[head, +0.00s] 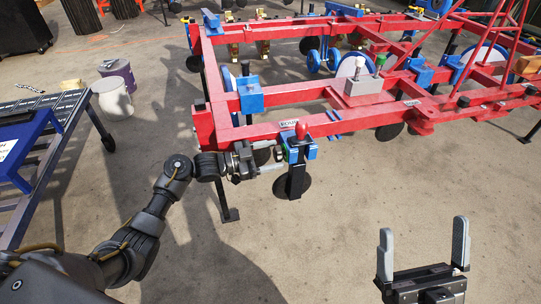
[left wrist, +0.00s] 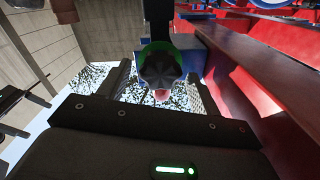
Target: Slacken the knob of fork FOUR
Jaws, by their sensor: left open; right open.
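The label reading FOUR (head: 290,124) is on the red front beam. Below it, a blue clamp (head: 308,151) holds a black upright shank (head: 296,181), and a red-topped handle (head: 301,131) stands above the clamp. My left gripper (head: 276,157) is at the clamp's left side, open, pointing right. In the left wrist view a dark round knob (left wrist: 161,62) with a green rim and a pinkish tip sits between the open fingers; I cannot tell whether they touch it. In the head view this knob is mostly hidden. My right gripper (head: 423,250) is open and empty, at the lower right.
The red frame (head: 350,122) carries other blue clamps, such as one at the left (head: 250,94), and a grey box (head: 364,88). A blue cart (head: 42,150) and white bucket (head: 113,100) stand left. Concrete floor is clear in front.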

